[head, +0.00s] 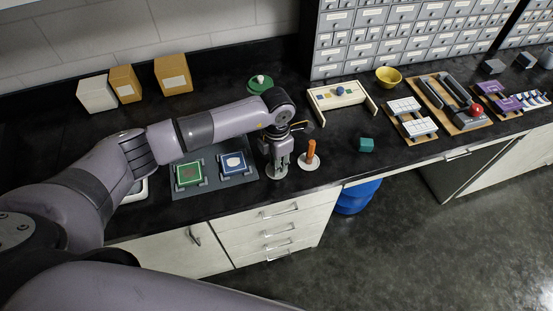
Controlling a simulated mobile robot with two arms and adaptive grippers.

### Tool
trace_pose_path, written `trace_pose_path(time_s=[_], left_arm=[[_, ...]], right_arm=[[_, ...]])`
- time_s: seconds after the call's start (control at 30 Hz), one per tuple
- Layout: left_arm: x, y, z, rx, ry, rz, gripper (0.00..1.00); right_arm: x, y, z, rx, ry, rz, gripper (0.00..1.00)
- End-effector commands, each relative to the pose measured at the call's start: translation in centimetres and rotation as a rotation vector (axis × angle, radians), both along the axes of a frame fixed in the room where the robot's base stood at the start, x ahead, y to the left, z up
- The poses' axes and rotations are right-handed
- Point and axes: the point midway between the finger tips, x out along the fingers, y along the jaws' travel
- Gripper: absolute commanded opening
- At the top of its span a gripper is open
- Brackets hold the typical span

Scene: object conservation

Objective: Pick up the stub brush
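An upright orange-handled piece (310,150), which looks like the stub brush, stands on a small white round base (309,163) near the front edge of the black counter. Its bristles cannot be made out. My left gripper (277,172) points down just left of it, apart from it in the picture, beside the grey board. The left fingers are small and dark here, so their opening is unclear. Nothing is visible held between them. My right gripper is not in view.
A grey board (208,184) with green and blue framed squares lies left of the gripper. A teal block (366,144) sits to the right. A cream stand (342,95), yellow bowl (388,77) and drawer cabinet (400,35) are behind. Boxes (173,75) stand back left.

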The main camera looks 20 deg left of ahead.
Motion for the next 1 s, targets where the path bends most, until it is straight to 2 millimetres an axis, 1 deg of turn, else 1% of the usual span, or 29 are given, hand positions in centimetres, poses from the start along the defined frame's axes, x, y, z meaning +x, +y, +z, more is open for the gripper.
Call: trace_pose_path(time_s=[0.03, 0.27, 0.67, 0.77, 0.87, 0.97, 1.0], left_arm=[[0.0, 0.0, 0.0, 0.000, 0.000, 0.000, 0.16], [0.0, 0.0, 0.0, 0.000, 0.000, 0.000, 0.01], [0.1, 0.0, 0.3, 0.000, -0.001, 0.000, 0.00], [0.1, 0.0, 1.0, 0.000, -0.003, -0.001, 0.00], [0.1, 0.0, 2.3, -0.001, -0.004, 0.000, 0.00], [0.2, 0.0, 4.3, -0.002, -0.007, -0.001, 0.00], [0.2, 0.0, 5.3, -0.001, -0.009, -0.001, 0.00]], right_arm=[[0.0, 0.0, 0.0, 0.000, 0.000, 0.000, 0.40], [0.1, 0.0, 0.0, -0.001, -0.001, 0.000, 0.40], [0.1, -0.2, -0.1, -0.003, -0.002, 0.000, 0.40], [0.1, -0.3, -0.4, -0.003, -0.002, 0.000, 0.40], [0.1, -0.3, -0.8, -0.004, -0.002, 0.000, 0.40], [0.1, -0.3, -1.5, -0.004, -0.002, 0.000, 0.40], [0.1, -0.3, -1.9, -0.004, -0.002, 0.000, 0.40]])
